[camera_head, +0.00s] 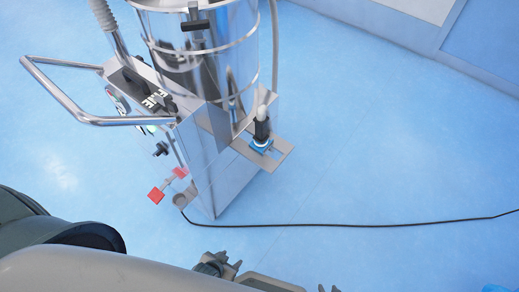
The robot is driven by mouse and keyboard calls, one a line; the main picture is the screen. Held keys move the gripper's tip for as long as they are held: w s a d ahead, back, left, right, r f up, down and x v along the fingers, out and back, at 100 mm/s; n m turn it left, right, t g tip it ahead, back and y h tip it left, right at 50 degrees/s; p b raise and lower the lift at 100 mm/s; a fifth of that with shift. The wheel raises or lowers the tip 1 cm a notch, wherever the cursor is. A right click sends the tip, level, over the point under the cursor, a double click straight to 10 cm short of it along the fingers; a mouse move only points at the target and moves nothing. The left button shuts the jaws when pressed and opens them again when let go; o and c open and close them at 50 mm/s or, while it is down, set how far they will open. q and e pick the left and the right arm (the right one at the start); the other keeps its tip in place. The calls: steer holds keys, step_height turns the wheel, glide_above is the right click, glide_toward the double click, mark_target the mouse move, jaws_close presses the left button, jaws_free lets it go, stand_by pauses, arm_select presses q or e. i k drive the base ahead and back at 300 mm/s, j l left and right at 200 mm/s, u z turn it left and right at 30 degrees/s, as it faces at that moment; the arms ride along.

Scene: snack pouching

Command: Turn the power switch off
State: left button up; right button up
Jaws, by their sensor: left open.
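A shiny metal machine (205,150) stands at the upper left, with a control panel on its left side seen at a steep slant. A small dark knob or switch (160,149) sticks out of this side. Two red parts (157,195) jut out lower down. I cannot tell for sure which is the power switch, nor its position. My left gripper (268,279) is at the bottom edge, partly cut off, open, below and apart from the machine. My right gripper is not in view.
A bent tube handle (60,103) reaches out left of the machine. A black cable (350,225) runs from its base across the blue floor to the right. A metal plate with a blue-based nozzle (261,142) juts out right.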

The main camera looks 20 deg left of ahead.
mark_target(161, 150)
steer(key=u, duration=1.55)
